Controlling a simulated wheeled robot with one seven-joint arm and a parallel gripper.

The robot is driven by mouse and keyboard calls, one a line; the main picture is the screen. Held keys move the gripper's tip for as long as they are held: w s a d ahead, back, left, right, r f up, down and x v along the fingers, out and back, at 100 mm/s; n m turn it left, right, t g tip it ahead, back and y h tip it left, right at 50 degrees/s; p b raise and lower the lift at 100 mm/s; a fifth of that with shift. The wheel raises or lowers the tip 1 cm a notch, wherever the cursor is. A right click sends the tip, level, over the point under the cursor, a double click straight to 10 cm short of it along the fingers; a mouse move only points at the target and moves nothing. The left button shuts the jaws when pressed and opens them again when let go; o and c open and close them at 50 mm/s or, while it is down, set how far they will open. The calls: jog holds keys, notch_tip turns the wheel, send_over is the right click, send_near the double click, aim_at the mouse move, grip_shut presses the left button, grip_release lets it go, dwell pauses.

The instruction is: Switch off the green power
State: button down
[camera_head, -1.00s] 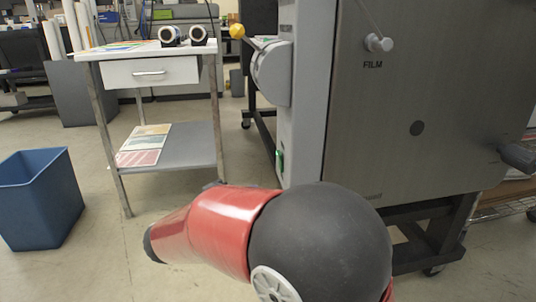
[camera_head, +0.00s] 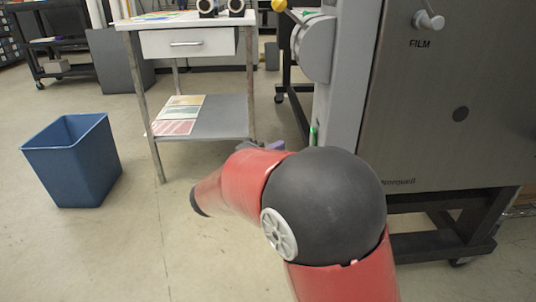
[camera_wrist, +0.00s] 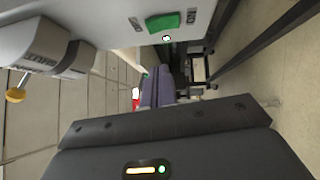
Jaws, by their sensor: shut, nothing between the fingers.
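The green power switch (camera_wrist: 163,22) is at the top of the wrist view, on the machine's light grey side panel. Small lettering stands on either side of it, and the lettering on the right seems to read ON. I cannot tell which way the switch is set. In the head view only a thin green sliver of the switch (camera_head: 313,136) shows at the panel edge. My gripper (camera_wrist: 158,78) is shut and empty, apart from the switch and below it in the wrist view. In the head view its purple-grey fingers (camera_head: 262,146) show just behind my red arm.
The laminator (camera_head: 450,130) fills the right side. Its lever has a yellow knob (camera_head: 279,5), also in the wrist view (camera_wrist: 15,95). A steel-legged table (camera_head: 190,40) stands left of the panel, and a blue bin (camera_head: 75,160) further left. Floor between is clear.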

aim_at(314, 138)
jog(key=w+d, duration=0.3)
jog(key=d, duration=0.4)
jog(key=shift+r, duration=0.4)
jog(key=shift+d+r, duration=0.1)
jog(key=shift+d, duration=0.1)
jog(key=shift+a, duration=0.1)
